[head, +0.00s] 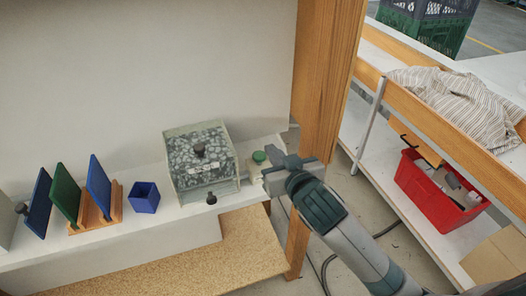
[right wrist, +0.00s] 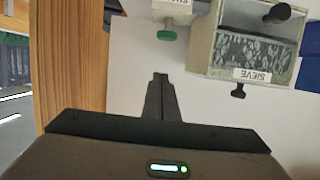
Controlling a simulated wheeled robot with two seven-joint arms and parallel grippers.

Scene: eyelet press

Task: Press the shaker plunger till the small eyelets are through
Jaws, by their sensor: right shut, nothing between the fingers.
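The shaker plunger, a green round cap (head: 259,156) on a small pale block (head: 254,171), stands just right of the sieve box (head: 237,186). The cap also shows in the right wrist view (right wrist: 167,35). The sieve box has a grey mottled top, a black knob (head: 199,150) on it and another black knob (head: 211,198) at its front. My right gripper (head: 272,157) is shut and empty, close to the right of the green cap. In the right wrist view its fingertips (right wrist: 160,77) are apart from the cap. No loose eyelets can be made out. My left gripper is not in view.
A blue cup (head: 145,197) and a wooden rack (head: 96,220) with blue and green panels stand left on the white shelf. A wooden post (head: 325,75) rises close behind my right gripper. A red bin (head: 436,195) sits on the shelf at right.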

